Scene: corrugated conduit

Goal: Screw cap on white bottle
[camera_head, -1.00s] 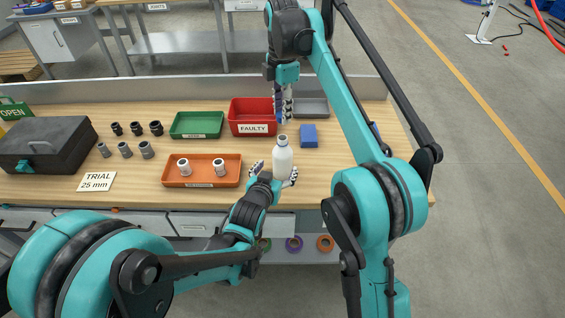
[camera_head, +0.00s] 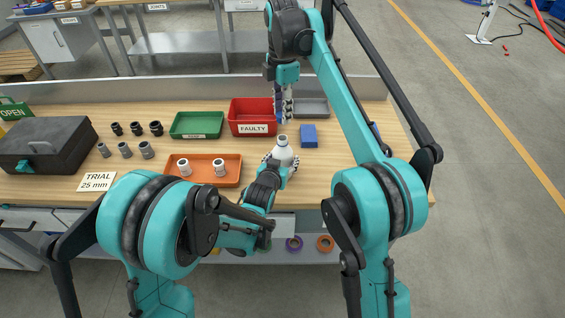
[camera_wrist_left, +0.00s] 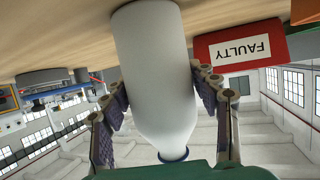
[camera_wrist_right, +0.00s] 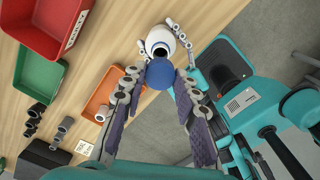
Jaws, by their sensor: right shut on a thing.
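The white bottle (camera_head: 283,152) stands upright on the wooden table, its mouth uncovered. My left gripper (camera_head: 281,160) reaches it low from the front. In the left wrist view its fingers lie on both sides of the bottle (camera_wrist_left: 158,70), spread with no clear grip. My right gripper (camera_head: 282,119) hangs from above, behind the bottle in the head view. In the right wrist view its fingertips are shut on a round blue cap (camera_wrist_right: 160,74). The cap is apart from the bottle (camera_wrist_right: 161,42), whose dark open mouth shows beside it. The cap is hard to make out in the head view.
A red FAULTY bin (camera_head: 251,128), a green tray (camera_head: 196,133) and a grey tray (camera_head: 313,108) line the back. An orange tray (camera_head: 177,182) with two light fittings is left of the bottle. A blue block (camera_head: 308,143) lies to the right. Several loose fittings stand farther left.

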